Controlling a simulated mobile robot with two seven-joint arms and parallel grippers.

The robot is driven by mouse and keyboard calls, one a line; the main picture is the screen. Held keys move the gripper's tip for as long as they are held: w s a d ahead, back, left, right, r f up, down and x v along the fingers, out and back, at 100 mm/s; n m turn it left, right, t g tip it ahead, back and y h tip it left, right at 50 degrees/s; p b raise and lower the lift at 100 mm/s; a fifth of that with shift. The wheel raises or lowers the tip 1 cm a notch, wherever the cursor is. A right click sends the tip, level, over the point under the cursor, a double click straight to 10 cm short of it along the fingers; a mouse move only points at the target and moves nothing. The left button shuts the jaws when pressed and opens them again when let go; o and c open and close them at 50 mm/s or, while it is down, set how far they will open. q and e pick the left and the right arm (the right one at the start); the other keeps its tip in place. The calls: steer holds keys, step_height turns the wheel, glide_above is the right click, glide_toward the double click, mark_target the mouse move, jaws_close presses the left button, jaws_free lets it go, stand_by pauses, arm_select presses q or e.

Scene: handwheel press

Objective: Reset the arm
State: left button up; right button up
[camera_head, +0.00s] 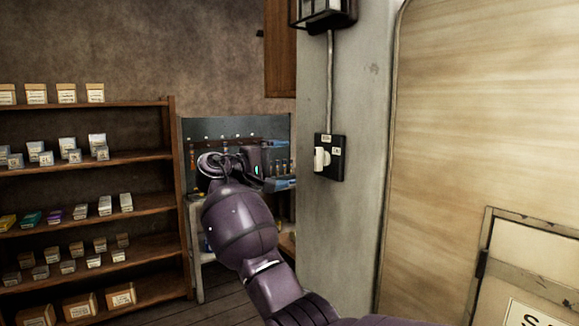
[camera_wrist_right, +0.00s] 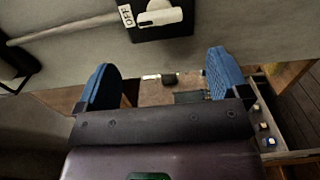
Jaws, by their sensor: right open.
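My right arm reaches up from the bottom of the head view, and its purple gripper (camera_head: 276,164) is left of the wall switch. In the right wrist view the gripper (camera_wrist_right: 163,80) is open, with two blue fingertips wide apart and nothing between them. A black switch box with a white lever (camera_head: 322,158) is on the grey pillar. It also shows at the top of the right wrist view (camera_wrist_right: 160,17), beyond the fingertips and apart from them, with an OFF label beside the lever. My left gripper is not in view.
A wooden shelf (camera_head: 95,104) with boxes stands at left. A workbench with a blue-grey tool board (camera_head: 225,128) is behind my gripper. The grey pillar (camera_head: 355,80) carries a conduit from a lamp (camera_head: 322,14) to the switch. A pale panel (camera_head: 480,110) fills the right.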

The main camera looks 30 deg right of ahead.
steer(key=shift+a, duration=0.1)
stand_by(0.5)
steer(key=w+a+r+n+t+y, duration=0.1)
steer(key=w+a+n+t+y, duration=0.2)
steer(key=w+a+t+y, duration=0.75)
steer(key=s+f+n+t+y, duration=0.1)
steer(key=s+f+t+y, duration=0.3)
steer(key=f, duration=0.5)
steer(key=s+f+t+y, duration=0.1)
steer(key=s+f+t, duration=0.3)
steer(key=f, duration=0.5)
steer(key=s+d+f+m+g, duration=0.1)
steer(key=s+f+g, duration=0.1)
steer(key=s+f, duration=1)
steer(key=s+d+f+m+g+y, duration=0.1)
steer(key=s+d+f+g, duration=0.1)
steer(key=s+f, duration=1.1)
steer(key=s+d+f+m+g+y, duration=0.1)
steer(key=s+f+g, duration=0.3)
steer(key=s+f, duration=0.9)
steer(key=s+d+m, duration=0.1)
steer(key=s, duration=0.2)
